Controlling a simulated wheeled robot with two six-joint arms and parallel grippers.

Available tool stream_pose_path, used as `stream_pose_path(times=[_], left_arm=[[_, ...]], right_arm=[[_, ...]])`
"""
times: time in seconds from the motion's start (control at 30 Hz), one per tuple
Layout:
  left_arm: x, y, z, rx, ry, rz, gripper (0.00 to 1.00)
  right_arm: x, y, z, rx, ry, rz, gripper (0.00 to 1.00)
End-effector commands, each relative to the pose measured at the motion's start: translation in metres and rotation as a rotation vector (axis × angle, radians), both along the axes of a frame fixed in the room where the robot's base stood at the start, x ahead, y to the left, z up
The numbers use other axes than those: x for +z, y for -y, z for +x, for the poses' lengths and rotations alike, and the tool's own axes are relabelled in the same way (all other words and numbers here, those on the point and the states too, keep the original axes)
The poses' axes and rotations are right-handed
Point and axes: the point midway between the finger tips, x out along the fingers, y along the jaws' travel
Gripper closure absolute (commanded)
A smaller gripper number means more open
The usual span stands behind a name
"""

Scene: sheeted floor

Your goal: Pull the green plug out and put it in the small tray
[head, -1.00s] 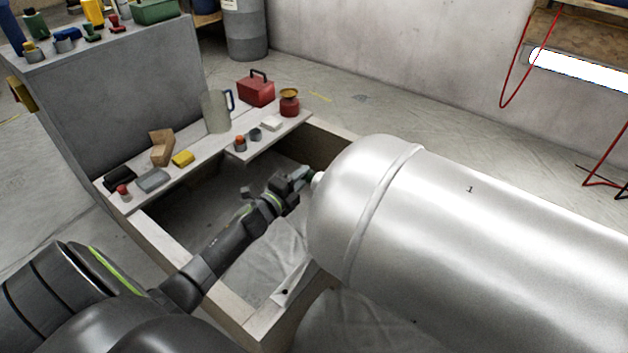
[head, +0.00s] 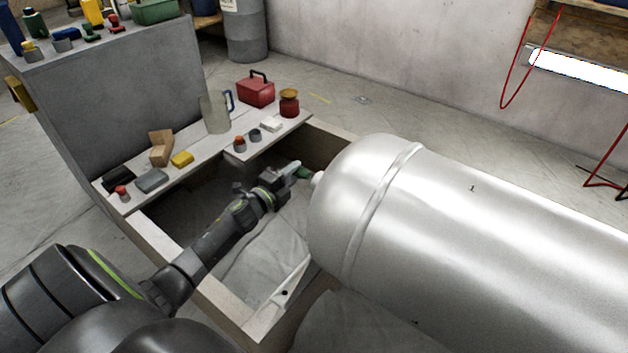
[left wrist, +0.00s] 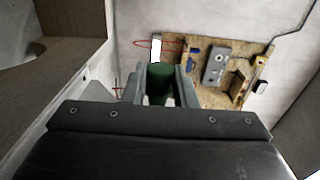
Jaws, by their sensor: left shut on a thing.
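The green plug (head: 303,173) is at the near end of the big silver tank (head: 470,230), by its pale neck (head: 318,180). My left gripper (head: 291,171) is shut on the plug. The left wrist view also shows the green plug (left wrist: 160,82) between the two grey fingers. I cannot tell whether the plug's tip is clear of the neck. I cannot make out for sure which thing is the small tray; a flat grey piece (head: 152,180) lies on the pale ledge (head: 205,150). My right gripper does not show.
A wooden frame (head: 185,265) surrounds the pit under my left arm. A grey cabinet (head: 130,100) stands behind the ledge.

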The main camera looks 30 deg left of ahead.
Motion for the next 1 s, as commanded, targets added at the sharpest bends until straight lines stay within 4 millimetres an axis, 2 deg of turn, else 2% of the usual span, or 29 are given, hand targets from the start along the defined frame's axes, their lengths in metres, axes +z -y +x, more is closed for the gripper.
stream_pose_path(times=[0.47, 1.0], left_arm=[[0.000, -0.003, 0.000, 0.000, 0.000, 0.000, 1.00], [-0.001, -0.034, 0.003, 0.000, 0.000, 0.000, 1.00]], right_arm=[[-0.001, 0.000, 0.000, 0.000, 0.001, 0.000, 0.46], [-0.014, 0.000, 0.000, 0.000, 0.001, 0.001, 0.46]])
